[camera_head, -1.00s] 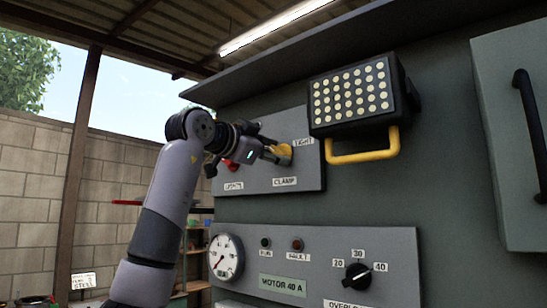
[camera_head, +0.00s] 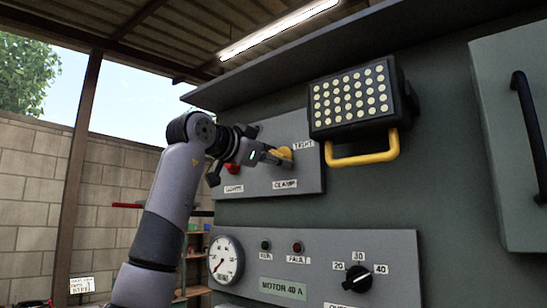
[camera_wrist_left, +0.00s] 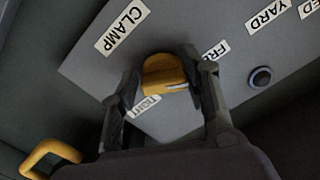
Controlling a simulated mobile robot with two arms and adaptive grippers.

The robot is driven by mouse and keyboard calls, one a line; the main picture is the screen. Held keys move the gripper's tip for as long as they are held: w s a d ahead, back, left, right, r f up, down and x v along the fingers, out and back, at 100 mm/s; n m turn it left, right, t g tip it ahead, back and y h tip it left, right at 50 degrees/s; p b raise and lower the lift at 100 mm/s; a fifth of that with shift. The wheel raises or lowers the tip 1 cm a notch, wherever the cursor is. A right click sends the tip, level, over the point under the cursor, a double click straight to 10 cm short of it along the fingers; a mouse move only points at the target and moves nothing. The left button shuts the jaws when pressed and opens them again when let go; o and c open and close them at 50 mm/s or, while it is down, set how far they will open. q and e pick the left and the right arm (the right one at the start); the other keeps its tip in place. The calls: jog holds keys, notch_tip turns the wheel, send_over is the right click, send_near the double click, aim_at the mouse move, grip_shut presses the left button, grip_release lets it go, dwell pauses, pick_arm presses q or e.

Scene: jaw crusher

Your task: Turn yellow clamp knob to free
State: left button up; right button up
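The yellow clamp knob (camera_head: 285,153) is on the upper grey panel, above the CLAMP label and left of the TIGHT label (camera_head: 303,145). My left gripper (camera_head: 274,156) reaches it from the left. In the left wrist view the knob (camera_wrist_left: 163,72) sits between the two fingers, which close in on its opposite sides. Its white mark points between the TIGHT label (camera_wrist_left: 144,105) and the FREE label (camera_wrist_left: 214,50), which is partly hidden by a finger. My right gripper is not in view.
A lamp (camera_head: 352,98) with a yellow handle (camera_head: 362,158) juts out right of the knob. A red control (camera_head: 233,189) is below my wrist. The lower panel holds a gauge (camera_head: 226,260) and a black overload dial (camera_head: 358,278). A cabinet door is at the far right.

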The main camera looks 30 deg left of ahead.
pick_arm(q)
jog(key=o, duration=0.3)
jog(key=shift+r, duration=0.1)
jog(key=shift+s, duration=0.1)
jog(key=s, duration=0.8)
jog(key=s+a, duration=0.1)
jog(key=s, duration=0.2)
jog(key=shift+s, duration=0.4)
